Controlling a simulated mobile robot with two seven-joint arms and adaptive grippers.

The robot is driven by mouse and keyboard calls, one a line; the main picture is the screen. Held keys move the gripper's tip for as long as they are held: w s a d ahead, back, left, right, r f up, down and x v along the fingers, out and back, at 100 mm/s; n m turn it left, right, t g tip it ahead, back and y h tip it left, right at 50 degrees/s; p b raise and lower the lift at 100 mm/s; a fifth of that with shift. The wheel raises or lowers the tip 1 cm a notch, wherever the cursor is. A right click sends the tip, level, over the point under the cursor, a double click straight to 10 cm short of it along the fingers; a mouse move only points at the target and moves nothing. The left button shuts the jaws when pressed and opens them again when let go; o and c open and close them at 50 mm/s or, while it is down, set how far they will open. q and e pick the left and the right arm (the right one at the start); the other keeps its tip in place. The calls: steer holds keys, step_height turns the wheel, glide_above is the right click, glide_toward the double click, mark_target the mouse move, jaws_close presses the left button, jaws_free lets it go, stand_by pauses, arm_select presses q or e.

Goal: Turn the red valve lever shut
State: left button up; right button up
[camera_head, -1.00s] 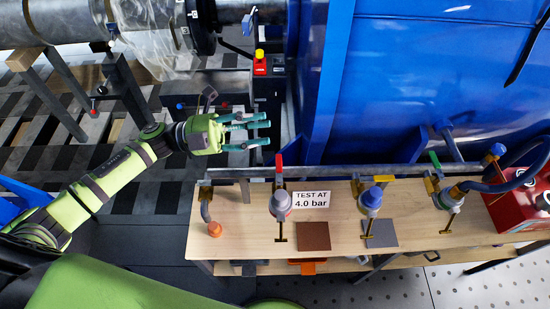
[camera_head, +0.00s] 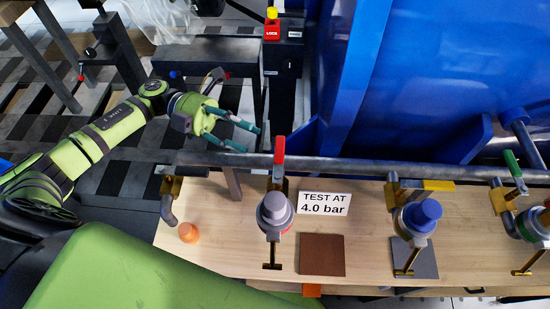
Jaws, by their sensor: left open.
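The red valve lever (camera_head: 279,150) stands upright in the picture at the pipe, above a grey round-topped fitting (camera_head: 275,210) on the bench. My left gripper (camera_head: 247,138) is open and empty, with its teal fingers pointing right toward the lever. In the picture the fingertips are a short way left of the red lever, with a gap between them. My right gripper does not show.
A grey pipe (camera_head: 350,168) runs along the back of the wooden bench (camera_head: 225,255). A blue-capped fitting (camera_head: 423,213), a green lever (camera_head: 512,163), a "TEST AT 4.0 bar" sign (camera_head: 322,204) and an orange cone (camera_head: 188,232) are nearby. A large blue tank (camera_head: 440,70) stands behind.

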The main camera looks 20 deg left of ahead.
mark_target(272, 158)
arm_select(q)
steer(key=d+p, duration=0.1)
steer(key=d, duration=0.1)
steer(key=d+p, duration=0.1)
steer(key=d, duration=0.1)
steer(key=d+p, duration=0.1)
steer(key=shift+s+d+f, duration=0.1)
steer(key=shift+s+d, duration=0.25)
steer(key=shift+d, duration=0.05)
steer(key=shift+s+d+f, duration=0.1)
steer(key=shift+d, duration=0.45)
steer(key=shift+d+f, duration=0.1)
jaws_close()
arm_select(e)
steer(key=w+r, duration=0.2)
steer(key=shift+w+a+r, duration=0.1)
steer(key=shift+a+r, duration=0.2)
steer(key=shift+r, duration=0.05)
